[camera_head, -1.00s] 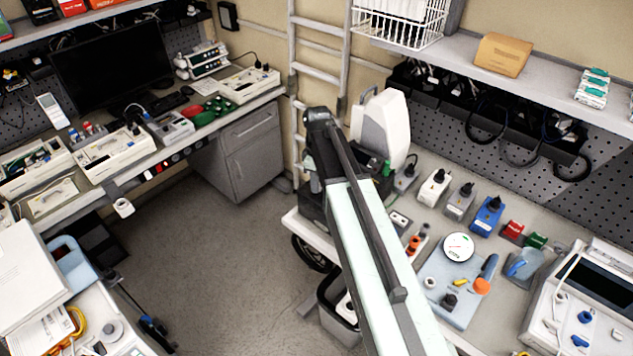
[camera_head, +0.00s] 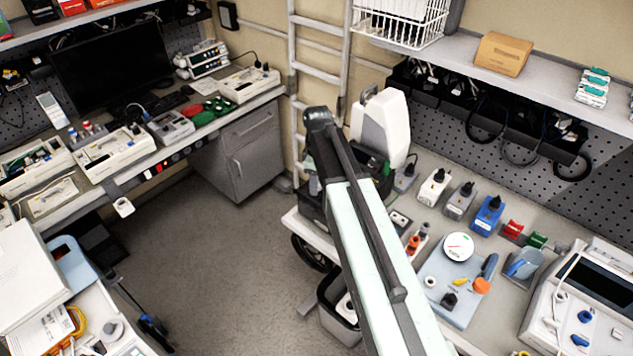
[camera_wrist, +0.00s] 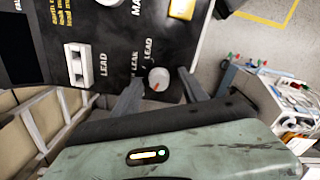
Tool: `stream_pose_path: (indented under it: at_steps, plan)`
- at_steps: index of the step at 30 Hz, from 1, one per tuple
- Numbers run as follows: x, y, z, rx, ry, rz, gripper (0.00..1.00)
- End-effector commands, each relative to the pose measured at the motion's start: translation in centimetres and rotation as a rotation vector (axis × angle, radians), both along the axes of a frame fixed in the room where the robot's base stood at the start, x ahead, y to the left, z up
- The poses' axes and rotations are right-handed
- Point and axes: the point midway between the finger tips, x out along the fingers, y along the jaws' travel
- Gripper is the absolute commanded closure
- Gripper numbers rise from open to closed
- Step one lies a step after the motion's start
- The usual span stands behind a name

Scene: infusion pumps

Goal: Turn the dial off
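My gripper (camera_wrist: 160,90) is open, with one grey finger on each side of the dial. Gaps show between the fingers and the dial; I cannot tell if they reach around it in depth. In the head view my arm reaches to a dark machine (camera_head: 312,200) beside a white housing (camera_head: 382,128); my fingers and the dial are hidden there.
A white rocker switch (camera_wrist: 77,65) and a yellow button (camera_wrist: 183,8) are on the same panel. The right bench holds a blue device (camera_head: 487,215) and a grey-blue plate (camera_head: 452,290). A grey bin (camera_head: 338,310) stands below.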

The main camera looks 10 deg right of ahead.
Motion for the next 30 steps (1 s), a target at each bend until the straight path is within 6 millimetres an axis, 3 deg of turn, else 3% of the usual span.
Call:
stream_pose_path:
  at_steps: [7,18,30]
  plan:
    - [0.0,0.0,1.5,-0.001,-0.001,0.0,0.49]
    - [-0.1,0.0,7.8,0.0,0.0,0.0,0.49]
    - [-0.1,0.0,7.8,0.0,0.0,0.001,0.49]
